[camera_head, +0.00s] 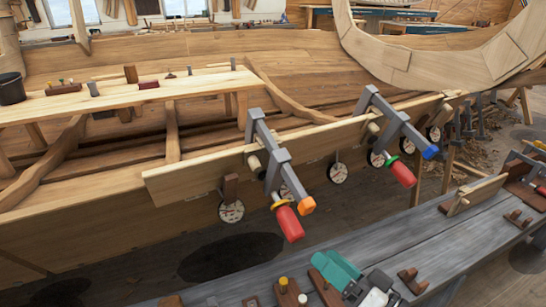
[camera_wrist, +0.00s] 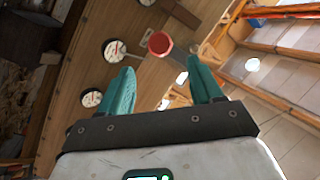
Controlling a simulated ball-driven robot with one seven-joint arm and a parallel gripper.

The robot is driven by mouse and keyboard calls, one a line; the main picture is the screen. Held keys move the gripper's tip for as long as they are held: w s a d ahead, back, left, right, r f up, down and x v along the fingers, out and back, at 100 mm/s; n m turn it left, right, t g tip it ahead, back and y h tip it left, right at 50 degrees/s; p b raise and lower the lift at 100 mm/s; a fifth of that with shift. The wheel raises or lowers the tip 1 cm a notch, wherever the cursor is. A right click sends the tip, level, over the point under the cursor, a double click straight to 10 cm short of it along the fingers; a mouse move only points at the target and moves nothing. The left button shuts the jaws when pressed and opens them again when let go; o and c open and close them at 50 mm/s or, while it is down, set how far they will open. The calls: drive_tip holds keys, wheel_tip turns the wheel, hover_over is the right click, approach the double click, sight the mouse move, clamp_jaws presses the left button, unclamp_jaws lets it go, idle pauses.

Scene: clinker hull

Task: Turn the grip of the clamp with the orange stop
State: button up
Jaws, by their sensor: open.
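The clamp with the orange stop (camera_head: 306,205) hangs over the long plank near the middle of the head view. Its grey bars (camera_head: 264,150) straddle the plank edge, and its red grip (camera_head: 289,223) points down toward the viewer. A second clamp to the right has a blue stop (camera_head: 431,152) and a red grip (camera_head: 401,173). My gripper (camera_head: 338,270) is low in the head view, below and right of the orange-stop clamp, apart from it. In the wrist view my gripper (camera_wrist: 160,64) is open and empty. A red grip end (camera_wrist: 160,44) shows beyond its teal fingertips; I cannot tell which clamp's.
Round dials (camera_head: 231,211) hang along the plank (camera_head: 205,172). A grey bench (camera_head: 440,235) with small wooden blocks crosses the lower right. A light board (camera_head: 120,95) holding tools lies at upper left. A curved wooden frame (camera_head: 440,60) rises at upper right.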

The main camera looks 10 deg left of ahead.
sight(289, 226)
drive_tip(key=w+a+n+t+h+p, duration=0.1)
drive_tip(key=w+a+p, duration=0.1)
drive_tip(key=a, duration=0.1)
drive_tip(key=w+a+n+t+h+p, duration=0.1)
drive_tip(key=w+a+n, duration=0.1)
drive_tip(key=a, duration=0.1)
drive_tip(key=w+a+r+n+h+p, duration=0.1)
drive_tip(key=w+a+n+h+p, duration=0.1)
drive_tip(key=w+a, duration=0.1)
drive_tip(key=shift+a+t+p, duration=0.15)
drive_tip(key=shift+t+p, duration=0.2)
drive_tip(key=shift+t, duration=0.05)
idle(0.5)
drive_tip(key=c, duration=1)
drive_tip(key=shift+o, duration=0.2)
drive_tip(key=shift+f+b, duration=0.1)
drive_tip(key=shift+b, duration=0.3)
